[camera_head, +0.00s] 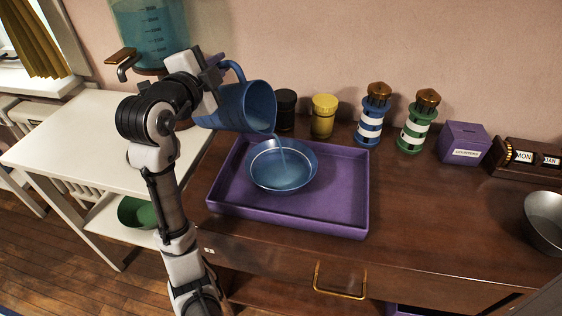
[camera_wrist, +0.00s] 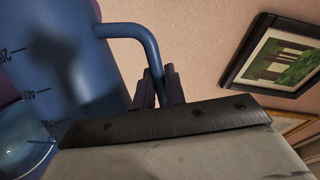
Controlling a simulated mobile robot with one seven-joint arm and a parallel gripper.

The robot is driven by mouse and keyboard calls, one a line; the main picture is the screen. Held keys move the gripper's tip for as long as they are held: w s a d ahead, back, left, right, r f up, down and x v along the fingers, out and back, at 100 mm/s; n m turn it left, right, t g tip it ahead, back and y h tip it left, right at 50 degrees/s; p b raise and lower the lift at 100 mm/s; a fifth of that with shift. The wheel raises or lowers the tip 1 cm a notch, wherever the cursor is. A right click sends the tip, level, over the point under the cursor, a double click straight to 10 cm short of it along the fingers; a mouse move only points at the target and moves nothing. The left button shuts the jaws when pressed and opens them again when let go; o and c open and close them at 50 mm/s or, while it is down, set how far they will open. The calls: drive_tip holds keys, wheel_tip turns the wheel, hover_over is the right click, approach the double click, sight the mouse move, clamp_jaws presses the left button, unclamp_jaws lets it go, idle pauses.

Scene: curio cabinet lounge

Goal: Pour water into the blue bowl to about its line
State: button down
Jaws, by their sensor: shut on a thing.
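The blue bowl (camera_head: 283,172) stands in the purple tray (camera_head: 340,205) on the brown cabinet top. It holds water, and a pale line runs around its inside near the water. My gripper (camera_head: 222,72) is shut on the handle of a blue jug (camera_head: 240,106). The jug is tilted to the right above the bowl, and a thin stream of water falls from its lip into the bowl. In the wrist view the fingers (camera_wrist: 160,88) close on the handle, and the jug (camera_wrist: 70,60) shows scale marks. The bowl's edge (camera_wrist: 28,140) shows at lower left.
A dispenser with a tap (camera_head: 150,35) stands behind my arm. Black and yellow jars (camera_head: 323,117), blue and green striped shakers (camera_head: 370,122), a purple box (camera_head: 463,143), a calendar block and a metal bowl (camera_head: 545,222) line the cabinet. A green bowl (camera_head: 138,212) sits on a lower shelf.

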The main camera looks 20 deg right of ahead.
drive_tip(key=shift+s+d+f+m+b, duration=0.1)
drive_tip(key=shift+s+d+m+b, duration=0.15)
drive_tip(key=shift+b, duration=0.5)
idle(1.3)
drive_tip(key=shift+a, duration=0.1)
idle(0.5)
drive_tip(key=shift+w+a+f+n+g+p, duration=0.3)
drive_tip(key=shift+w+a+f+n+p, duration=0.2)
drive_tip(key=shift+w+a+f+n, duration=0.45)
drive_tip(key=shift+d, duration=0.2)
